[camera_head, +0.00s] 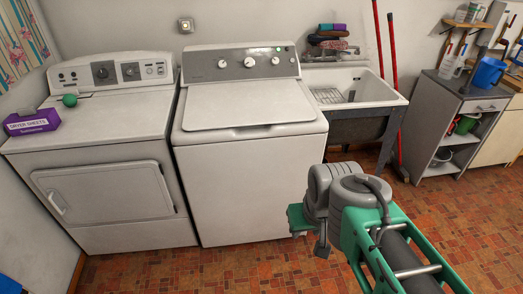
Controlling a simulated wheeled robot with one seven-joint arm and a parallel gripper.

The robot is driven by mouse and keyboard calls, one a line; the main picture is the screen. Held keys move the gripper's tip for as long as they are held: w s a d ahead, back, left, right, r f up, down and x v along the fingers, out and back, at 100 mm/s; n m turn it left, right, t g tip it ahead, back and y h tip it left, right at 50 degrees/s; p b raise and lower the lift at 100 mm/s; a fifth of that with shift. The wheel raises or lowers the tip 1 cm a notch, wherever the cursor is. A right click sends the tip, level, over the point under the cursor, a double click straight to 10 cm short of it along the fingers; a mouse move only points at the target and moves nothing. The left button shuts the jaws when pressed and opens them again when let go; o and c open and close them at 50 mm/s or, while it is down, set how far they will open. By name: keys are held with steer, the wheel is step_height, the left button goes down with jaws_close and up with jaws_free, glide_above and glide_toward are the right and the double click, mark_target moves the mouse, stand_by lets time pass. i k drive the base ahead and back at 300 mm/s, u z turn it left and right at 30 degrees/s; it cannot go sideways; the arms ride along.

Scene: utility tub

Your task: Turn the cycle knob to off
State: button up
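The white washer (245,165) stands in the middle with its lid closed. Its grey control panel (235,71) carries several pale round knobs: a left one (222,64), a middle one (249,62) and a right one (275,60). The white dryer (110,155) at left has two dark knobs, a left one (103,72) and a right one (130,71). I cannot read which knob is the cycle knob. My gripper (308,232) is low in front of the washer's right side, away from all knobs. Its fingers are mostly hidden.
A utility sink (384,94) stands right of the washer, with red-handled poles (392,50) beside it. A grey cabinet (432,115) is further right. A purple dryer-sheets box (32,122) and a green ball (69,100) sit on the dryer. The tiled floor (240,262) in front is clear.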

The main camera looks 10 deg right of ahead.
mark_target(248, 62)
steer(key=z, duration=1.45)
steer(key=i, duration=1.15)
steer(key=u, duration=2)
